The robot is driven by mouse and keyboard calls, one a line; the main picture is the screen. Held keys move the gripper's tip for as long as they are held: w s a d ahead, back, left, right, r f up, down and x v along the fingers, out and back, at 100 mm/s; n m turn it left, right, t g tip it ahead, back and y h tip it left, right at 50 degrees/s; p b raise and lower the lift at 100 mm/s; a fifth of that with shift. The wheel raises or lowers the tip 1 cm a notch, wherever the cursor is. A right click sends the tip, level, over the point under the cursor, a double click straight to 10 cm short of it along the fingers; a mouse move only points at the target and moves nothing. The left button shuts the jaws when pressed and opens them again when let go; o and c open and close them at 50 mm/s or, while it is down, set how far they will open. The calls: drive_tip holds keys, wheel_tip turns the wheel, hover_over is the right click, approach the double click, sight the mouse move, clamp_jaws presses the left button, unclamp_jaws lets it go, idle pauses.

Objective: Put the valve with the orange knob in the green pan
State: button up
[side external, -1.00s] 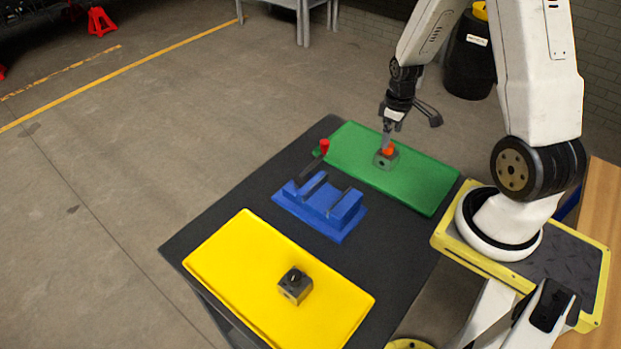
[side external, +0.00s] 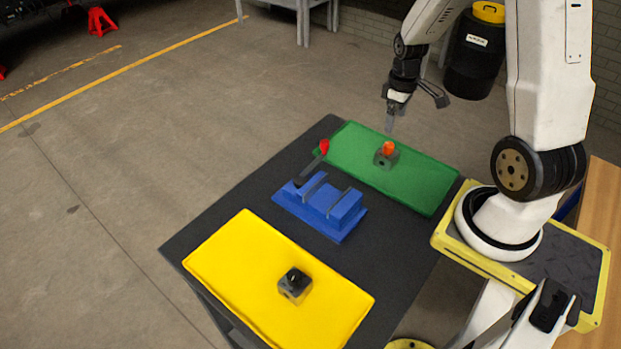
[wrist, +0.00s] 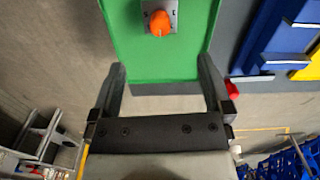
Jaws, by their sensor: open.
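The valve with the orange knob (side external: 387,154) stands upright in the green pan (side external: 425,187), towards its far end. It is a grey block with the orange knob on top. In the wrist view the orange knob (wrist: 160,23) shows at the top, with the green pan (wrist: 128,58) around it. My gripper (side external: 390,124) is above the valve and apart from it. In the wrist view my gripper (wrist: 162,75) has its two fingers spread wide with nothing between them.
A blue fixture (side external: 325,207) with a red-tipped handle (side external: 323,147) stands mid-table. A yellow pan (side external: 225,262) at the near side holds a grey block with a black top (side external: 294,283). The dark table surface (side external: 210,222) is clear left of the fixture.

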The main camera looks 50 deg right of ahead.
drive_tip(key=shift+w+a+r, duration=0.15)
drive_tip(key=shift+a, duration=0.3)
drive_tip(key=a+r+t, duration=0.1)
drive_tip(key=a+r, duration=0.1)
drive_tip(key=a, duration=0.8)
drive_tip(key=s+a+r+m+t, duration=0.1)
drive_tip(key=a+r, duration=0.1)
drive_tip(key=a, duration=0.7)
drive_tip(key=shift+a+r+t, duration=0.25)
drive_tip(key=shift+a+t, duration=0.05)
drive_tip(key=shift+a, duration=0.05)
